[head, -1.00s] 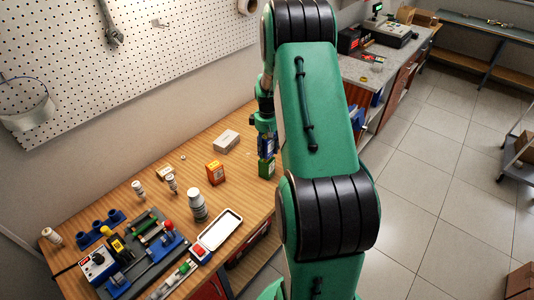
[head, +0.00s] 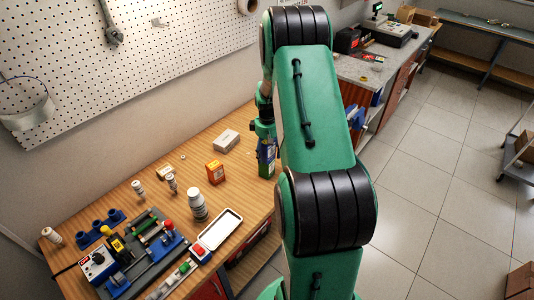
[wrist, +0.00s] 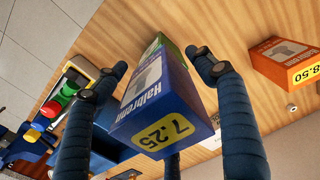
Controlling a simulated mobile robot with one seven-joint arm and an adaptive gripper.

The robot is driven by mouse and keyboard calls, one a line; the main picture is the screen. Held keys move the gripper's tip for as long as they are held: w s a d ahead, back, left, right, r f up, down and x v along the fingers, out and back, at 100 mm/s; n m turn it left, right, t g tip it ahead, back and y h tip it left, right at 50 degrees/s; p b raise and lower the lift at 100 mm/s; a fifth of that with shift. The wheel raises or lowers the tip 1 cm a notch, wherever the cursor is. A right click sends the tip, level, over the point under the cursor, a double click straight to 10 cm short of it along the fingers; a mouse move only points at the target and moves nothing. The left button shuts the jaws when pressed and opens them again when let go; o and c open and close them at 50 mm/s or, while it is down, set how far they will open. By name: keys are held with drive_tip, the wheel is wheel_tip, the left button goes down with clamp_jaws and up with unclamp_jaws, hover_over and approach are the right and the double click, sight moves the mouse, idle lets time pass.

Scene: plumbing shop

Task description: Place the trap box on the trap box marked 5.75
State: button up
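A blue trap box marked 7.25 (wrist: 158,110) fills the middle of the wrist view. In the head view the blue box (head: 267,152) sits directly over a green box (head: 265,170) at the right edge of the wooden bench. In the wrist view a strip of the green box (wrist: 166,46) shows behind the blue one; its price is hidden. My gripper (wrist: 158,62) has its dark fingers on both sides of the blue box. The fingers look spread, with a visible gap at the right finger; contact on the left is unclear.
An orange box marked 8.50 (wrist: 285,62) stands close by; it also shows in the head view (head: 215,172). A white box (head: 226,141), a grey-white bottle (head: 197,204) and a white tray (head: 220,230) are on the bench. Tools crowd the front left.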

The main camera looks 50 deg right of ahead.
drive_tip(key=shift+r, duration=0.15)
wheel_tip(320, 180, up, 12)
drive_tip(key=shift+r, duration=0.1)
idle(0.6)
idle(0.7)
